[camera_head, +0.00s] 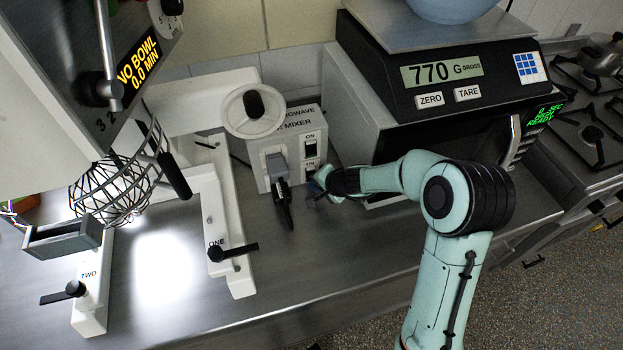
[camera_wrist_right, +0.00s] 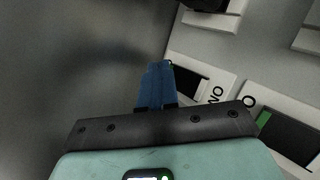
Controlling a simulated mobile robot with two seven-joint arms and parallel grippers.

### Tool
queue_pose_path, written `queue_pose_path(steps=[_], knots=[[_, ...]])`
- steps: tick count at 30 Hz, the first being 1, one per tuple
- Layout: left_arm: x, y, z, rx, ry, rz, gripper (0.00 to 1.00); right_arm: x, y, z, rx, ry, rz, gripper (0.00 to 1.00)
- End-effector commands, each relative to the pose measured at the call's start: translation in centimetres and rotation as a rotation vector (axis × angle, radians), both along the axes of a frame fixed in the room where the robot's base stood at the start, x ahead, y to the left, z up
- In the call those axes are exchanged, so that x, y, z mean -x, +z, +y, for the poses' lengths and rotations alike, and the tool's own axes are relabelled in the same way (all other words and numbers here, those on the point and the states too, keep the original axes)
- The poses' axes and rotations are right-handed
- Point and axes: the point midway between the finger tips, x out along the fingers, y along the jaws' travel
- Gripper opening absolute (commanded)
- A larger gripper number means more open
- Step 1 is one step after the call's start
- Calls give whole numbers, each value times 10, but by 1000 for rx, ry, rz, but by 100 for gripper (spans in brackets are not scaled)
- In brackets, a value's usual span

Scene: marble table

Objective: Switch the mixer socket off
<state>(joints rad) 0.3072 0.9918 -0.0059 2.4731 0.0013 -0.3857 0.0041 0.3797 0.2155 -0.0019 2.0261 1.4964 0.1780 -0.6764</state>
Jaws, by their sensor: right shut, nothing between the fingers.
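The grey socket box (camera_head: 260,143) stands against the back wall, with "MICROWAVE" and "MIXER" lettering on it. Its right side carries an upper rocker switch (camera_head: 310,147) and a lower one partly hidden by my gripper. My right gripper (camera_head: 318,183) is close to the box's lower right front. In the wrist view its blue fingers (camera_wrist_right: 157,72) are together and empty. They overlap one white switch plate with a black rocker (camera_wrist_right: 193,83) and "ON" lettering. Another rocker (camera_wrist_right: 288,138) with a green strip is at the right. Contact with a switch cannot be told. My left gripper is not in view.
A black plug (camera_head: 283,195) sticks out of the box's front. The mixer (camera_head: 120,90), with its whisk and white legs, stands left. Some steel counter (camera_head: 330,245) in front is clear.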

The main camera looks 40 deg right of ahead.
Motion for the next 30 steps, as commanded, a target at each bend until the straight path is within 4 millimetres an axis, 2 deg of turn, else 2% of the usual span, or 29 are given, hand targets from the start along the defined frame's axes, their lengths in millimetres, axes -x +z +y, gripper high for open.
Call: queue_pose_path(steps=[22, 30], knots=[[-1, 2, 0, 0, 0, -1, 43, -5, -1, -2, 0, 0, 0, 0], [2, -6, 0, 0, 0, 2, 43, 4, 0, 1, 1, 1, 0, 0]])
